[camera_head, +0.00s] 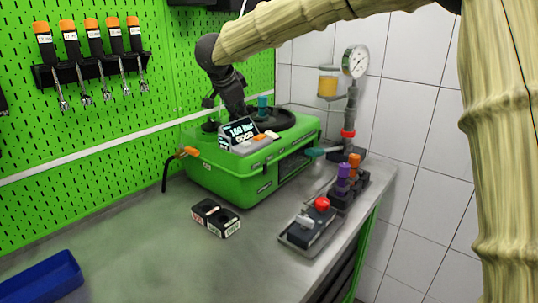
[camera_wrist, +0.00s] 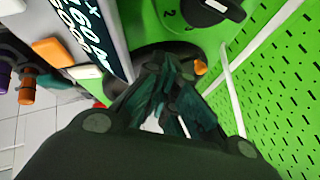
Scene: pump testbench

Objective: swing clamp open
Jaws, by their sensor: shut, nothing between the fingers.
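My gripper (camera_head: 234,108) is over the top of the green pump testbench (camera_head: 228,178), just behind its display (camera_head: 238,133). In the wrist view the dark fingers (camera_wrist: 168,82) are closed together with nothing held. They point at the dark round recess in the bench top. A small teal part (camera_head: 262,102) stands up in this recess, to the right of my gripper in the head view. I cannot tell whether it belongs to the clamp. The clamp itself is not clearly seen; my gripper and the display hide part of the recess.
The display panel (camera_wrist: 93,35) is close beside my fingers at the left of the wrist view. A black dial (camera_wrist: 212,10) is beyond them. The green pegboard (camera_head: 75,115) holds several orange-handled tools. Valves and a gauge (camera_head: 355,62) stand at right. The front worktop is mostly clear.

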